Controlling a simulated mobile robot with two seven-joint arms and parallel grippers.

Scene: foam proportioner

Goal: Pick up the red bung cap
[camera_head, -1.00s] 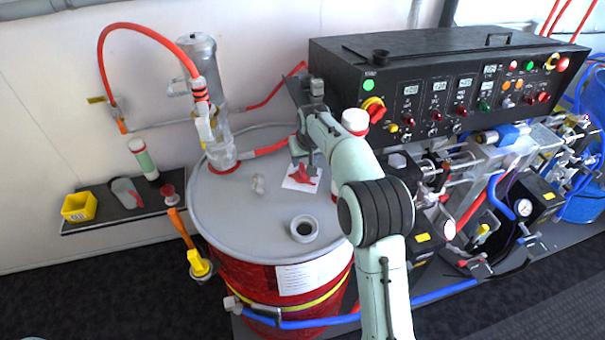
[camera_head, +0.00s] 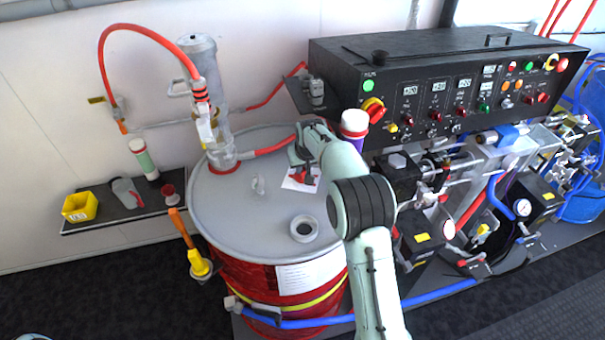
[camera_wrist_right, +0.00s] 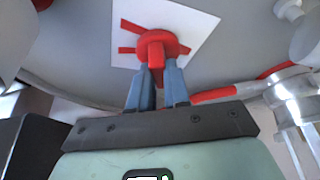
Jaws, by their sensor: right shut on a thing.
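The red bung cap (camera_wrist_right: 157,42) has a round disc and a narrow red grip that points toward me in the right wrist view. Its red also shows below my gripper in the head view (camera_head: 301,177). My right gripper (camera_wrist_right: 156,75) is shut on this grip, one blue-grey finger on each side. In the head view the right gripper (camera_head: 299,162) is over the drum top, partly covered by my arm. A white sheet with red marks (camera_wrist_right: 196,28) is behind the cap. I cannot tell whether the cap touches it.
A black control panel (camera_head: 450,90) stands behind my arm. A shelf with a yellow bin (camera_head: 79,207) is at the left.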

